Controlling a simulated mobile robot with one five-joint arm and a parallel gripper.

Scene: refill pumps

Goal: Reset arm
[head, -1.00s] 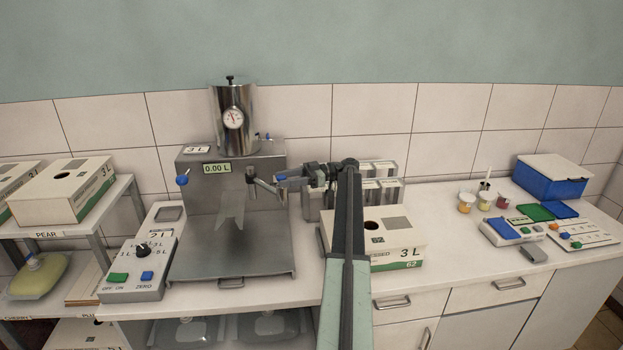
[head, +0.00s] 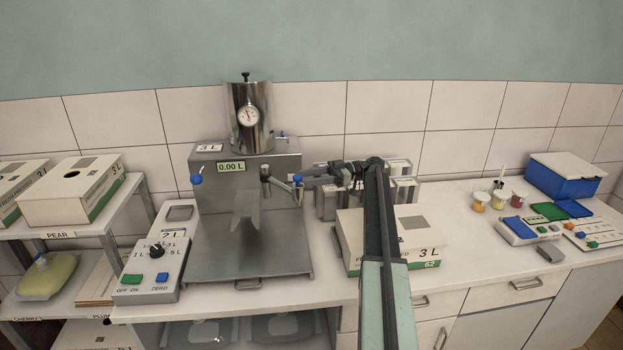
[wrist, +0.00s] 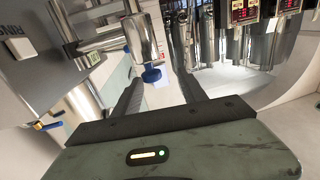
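My arm reaches up from the bottom of the head view and bends left at its top. My gripper (head: 308,182) is at the right of the steel filling machine (head: 250,225), beside its spout (head: 268,180). In the wrist view the two dark fingers of my gripper (wrist: 160,88) stand apart with no object held between them. A steel nozzle with a blue tip (wrist: 152,75) shows beyond the fingers. Whether a finger touches it, I cannot tell.
A white 3 L box (head: 420,247) stands behind and beside my arm. A control box (head: 155,255) with a dial is left of the machine. Metal holders (head: 325,205) stand behind my gripper. Small jars, trays and a blue bin (head: 565,178) occupy the right counter.

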